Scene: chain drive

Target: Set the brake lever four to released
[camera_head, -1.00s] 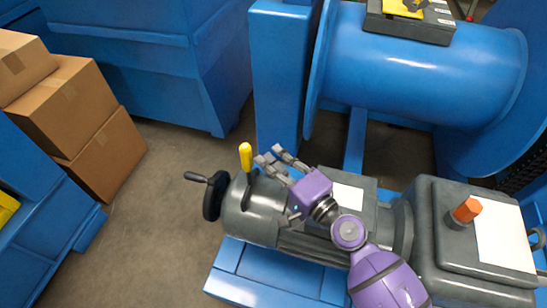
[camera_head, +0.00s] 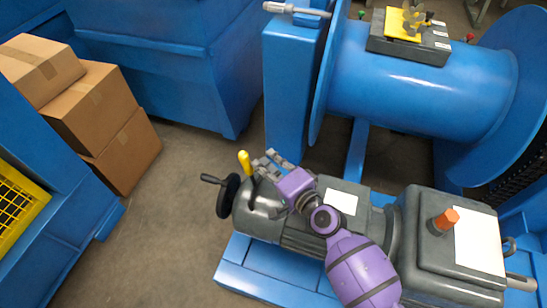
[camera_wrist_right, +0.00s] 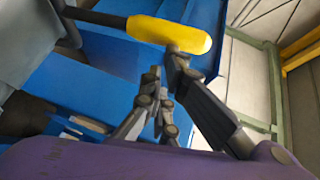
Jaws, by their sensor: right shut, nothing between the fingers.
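The brake lever has a yellow grip (camera_head: 245,162) and a dark shaft, and rises from the grey motor housing (camera_head: 290,226). In the head view it leans to the left. In the right wrist view its grip (camera_wrist_right: 168,34) crosses the top of the picture. My right gripper (camera_head: 266,162) is just right of the lever in the head view. In the right wrist view its fingers (camera_wrist_right: 166,75) are shut with nothing between them, close below the grip's end; whether they touch it is unclear. My left gripper is not in view.
A black handwheel with a crank (camera_head: 228,196) sits at the motor's left end. A gearbox with an orange cap (camera_head: 445,219) is on the right. A blue drum (camera_head: 425,90) and blue post (camera_head: 290,90) stand behind. Cardboard boxes (camera_head: 95,110) are at left; floor between is clear.

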